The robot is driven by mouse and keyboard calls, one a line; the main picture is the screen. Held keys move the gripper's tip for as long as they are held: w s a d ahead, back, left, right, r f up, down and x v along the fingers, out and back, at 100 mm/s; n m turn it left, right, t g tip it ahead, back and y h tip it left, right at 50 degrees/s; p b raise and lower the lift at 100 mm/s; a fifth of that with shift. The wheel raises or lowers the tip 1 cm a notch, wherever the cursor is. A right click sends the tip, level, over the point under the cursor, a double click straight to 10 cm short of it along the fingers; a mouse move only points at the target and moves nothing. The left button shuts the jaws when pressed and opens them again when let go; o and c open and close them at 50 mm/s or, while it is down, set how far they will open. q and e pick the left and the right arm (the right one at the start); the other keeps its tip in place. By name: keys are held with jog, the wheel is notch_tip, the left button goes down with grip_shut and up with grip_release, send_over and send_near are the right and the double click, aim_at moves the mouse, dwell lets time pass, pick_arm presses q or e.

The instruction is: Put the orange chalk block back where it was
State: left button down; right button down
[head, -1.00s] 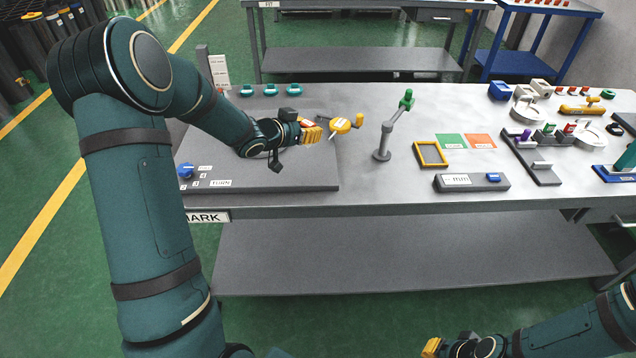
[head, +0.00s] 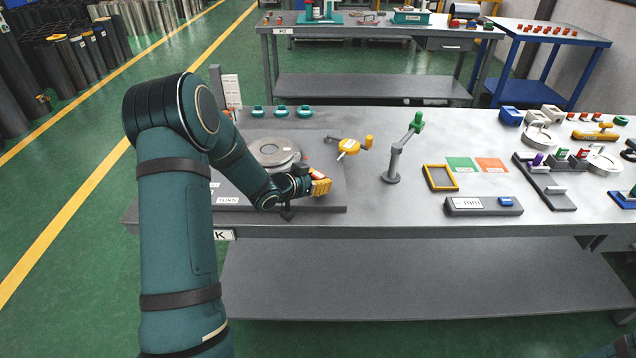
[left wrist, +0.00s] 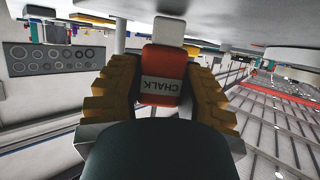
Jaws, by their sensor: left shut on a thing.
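My left gripper (head: 320,184) is over the front right part of the grey board (head: 325,200) on the bench. In the left wrist view its yellow fingers (left wrist: 160,95) are shut on the orange chalk block (left wrist: 165,62). The block has a white label reading CHALK, upside down in that view, and a white end beyond it. In the head view the block is mostly hidden by the fingers. An orange flat patch (head: 490,164) lies beside a green patch (head: 462,164) on the bench. My right gripper is out of view.
A round metal disc (head: 272,151) is on the board. A yellow handled tool (head: 349,147), a grey post with a green top (head: 392,165), a yellow frame (head: 440,178) and a grey mm box (head: 482,206) stand to the right. Bench between post and frame is clear.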

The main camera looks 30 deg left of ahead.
pick_arm(q)
jog(key=shift+f, duration=0.15)
jog(key=c, duration=0.7)
grip_release()
